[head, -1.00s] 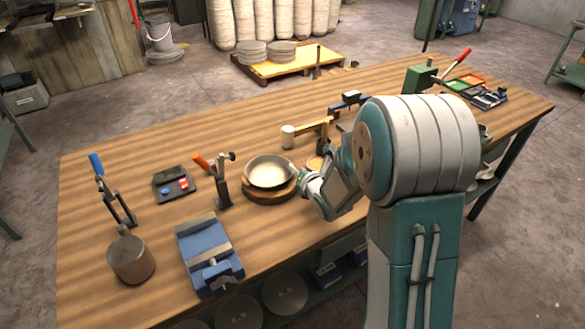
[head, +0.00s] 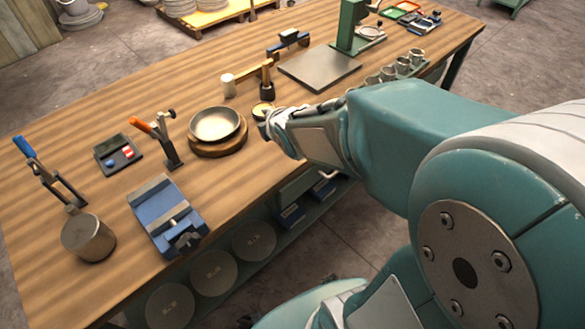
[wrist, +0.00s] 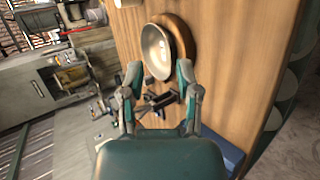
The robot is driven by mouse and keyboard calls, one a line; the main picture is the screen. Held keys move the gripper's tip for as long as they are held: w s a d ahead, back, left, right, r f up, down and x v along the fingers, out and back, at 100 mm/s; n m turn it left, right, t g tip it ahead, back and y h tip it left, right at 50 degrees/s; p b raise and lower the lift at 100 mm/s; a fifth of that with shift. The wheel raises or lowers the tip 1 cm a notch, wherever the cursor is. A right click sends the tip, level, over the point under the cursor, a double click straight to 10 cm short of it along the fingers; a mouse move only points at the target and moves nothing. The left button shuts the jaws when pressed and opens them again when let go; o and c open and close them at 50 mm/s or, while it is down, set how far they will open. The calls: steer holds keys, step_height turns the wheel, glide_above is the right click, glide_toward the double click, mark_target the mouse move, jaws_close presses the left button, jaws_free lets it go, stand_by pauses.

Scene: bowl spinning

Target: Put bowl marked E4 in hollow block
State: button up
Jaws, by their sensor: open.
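A shallow metal bowl (head: 214,124) rests at the round wooden block (head: 226,149) near the table's front edge. Its rim stands above the block; I cannot tell if it is fully seated in the hollow. No E4 mark is legible. In the wrist view the bowl (wrist: 157,50) lies just beyond the fingertips, with part of the block (wrist: 183,35) beside it. My gripper (wrist: 158,75) is open, its two fingers spread on either side of the bowl's near edge, with nothing between them. In the head view my gripper (head: 268,124) is just right of the bowl, partly hidden by its own links.
A clamp with an orange handle (head: 160,140) and a blue vise (head: 167,215) stand left of the block. A mallet (head: 243,80) lies behind it. Several round discs (head: 215,272) sit on the shelf below. Bare tabletop lies at the back left.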

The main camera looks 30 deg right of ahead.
steer(key=s+a+r+m+g, duration=0.2)
steer(key=s+r+m, duration=0.1)
steer(key=s+m, duration=0.6)
steer(key=s+a+r+m+g, duration=0.1)
steer(key=s+r+m+g, duration=0.1)
steer(key=s+m, duration=0.8)
steer(key=shift+s+a+r+g+y, duration=0.3)
steer(key=shift+s+a+r+g, duration=0.1)
steer(key=shift+g, duration=0.3)
